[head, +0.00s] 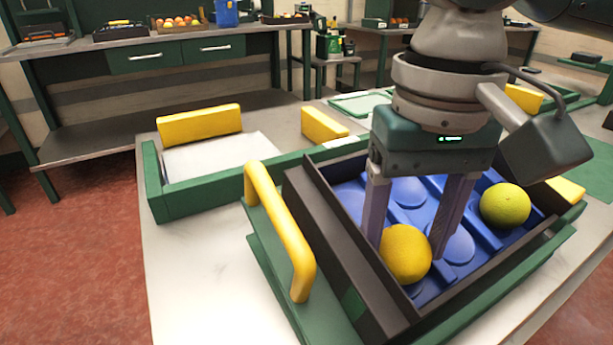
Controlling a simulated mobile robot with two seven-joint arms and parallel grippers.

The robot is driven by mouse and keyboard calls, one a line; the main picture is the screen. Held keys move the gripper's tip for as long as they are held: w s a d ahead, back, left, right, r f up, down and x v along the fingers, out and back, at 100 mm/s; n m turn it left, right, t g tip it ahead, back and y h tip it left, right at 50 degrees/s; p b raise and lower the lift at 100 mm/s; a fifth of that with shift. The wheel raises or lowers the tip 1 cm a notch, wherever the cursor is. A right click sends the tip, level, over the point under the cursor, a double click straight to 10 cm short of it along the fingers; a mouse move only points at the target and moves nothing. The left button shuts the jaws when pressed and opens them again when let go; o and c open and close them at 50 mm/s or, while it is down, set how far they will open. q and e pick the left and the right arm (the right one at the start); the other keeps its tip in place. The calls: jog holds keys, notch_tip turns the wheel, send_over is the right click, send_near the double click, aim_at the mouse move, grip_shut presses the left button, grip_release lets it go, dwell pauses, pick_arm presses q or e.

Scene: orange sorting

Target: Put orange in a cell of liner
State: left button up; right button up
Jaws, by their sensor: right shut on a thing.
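My right gripper (408,250) comes down from the top right and is shut on an orange (405,254). The orange is at the near left part of the blue liner (428,184), low between the fingers; I cannot tell whether it touches the liner. The liner has round cells and lies in a dark crate (330,235). A yellow-green fruit (505,205) sits in a cell on the right. The cells behind and right of the orange look empty, and some are hidden by the gripper. My left gripper is not in view.
The crate stands on a green carrier with a yellow handle (280,232). A green-framed tray (200,195) with yellow blocks is at the left on the pale table (215,270). A bench (170,55) with fruit crates stands behind. The table's front left is clear.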

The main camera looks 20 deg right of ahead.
aim_at(407, 234)
jog(key=o, duration=1.1)
jog(key=shift+r, duration=0.1)
notch_tip(407, 234, up, 12)
jog(key=p, duration=0.3)
jog(key=shift+p, duration=0.3)
